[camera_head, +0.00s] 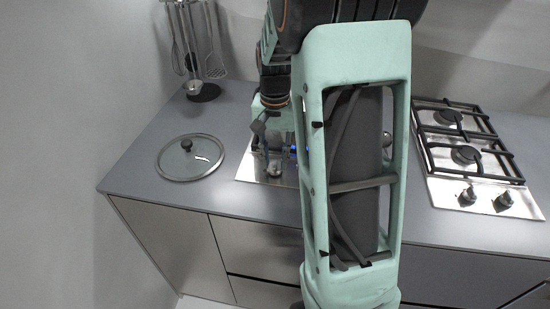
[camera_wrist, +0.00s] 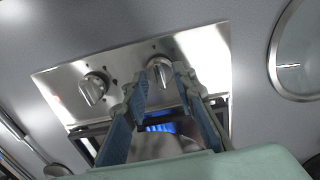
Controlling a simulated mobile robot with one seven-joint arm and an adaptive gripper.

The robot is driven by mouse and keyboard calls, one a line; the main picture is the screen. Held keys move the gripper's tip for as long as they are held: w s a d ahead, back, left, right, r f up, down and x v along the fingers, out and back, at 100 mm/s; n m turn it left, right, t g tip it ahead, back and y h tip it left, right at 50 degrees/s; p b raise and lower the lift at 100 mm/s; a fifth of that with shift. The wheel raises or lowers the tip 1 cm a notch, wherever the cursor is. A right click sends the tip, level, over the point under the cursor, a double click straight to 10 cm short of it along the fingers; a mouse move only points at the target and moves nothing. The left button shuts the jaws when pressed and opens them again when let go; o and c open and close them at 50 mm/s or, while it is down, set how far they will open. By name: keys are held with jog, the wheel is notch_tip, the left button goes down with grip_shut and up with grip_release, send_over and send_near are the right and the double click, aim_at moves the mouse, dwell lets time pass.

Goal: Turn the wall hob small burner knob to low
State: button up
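In the wrist view, a steel hob panel (camera_wrist: 62,88) carries two round silver knobs. One knob (camera_wrist: 94,88) is at the left, clear of my fingers. The other knob (camera_wrist: 160,72) is just beyond and between the tips of my gripper (camera_wrist: 155,82). My gripper is open, with a finger on either side of this knob; I cannot tell whether they touch it. In the head view, my gripper (camera_head: 268,150) is low over the left hob's steel panel (camera_head: 246,168), and my arm hides most of that hob. Which knob serves the small burner cannot be told.
A glass lid (camera_head: 190,157) lies on the grey counter (camera_head: 145,160) left of the hob. A utensil stand (camera_head: 203,92) is at the back left. A second hob (camera_head: 465,150) with two knobs is at the right. Bare counter lies between lid and hob.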

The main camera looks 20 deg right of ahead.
aim_at(275, 164)
notch_tip(275, 164, up, 12)
dwell(0.6)
dwell(0.4)
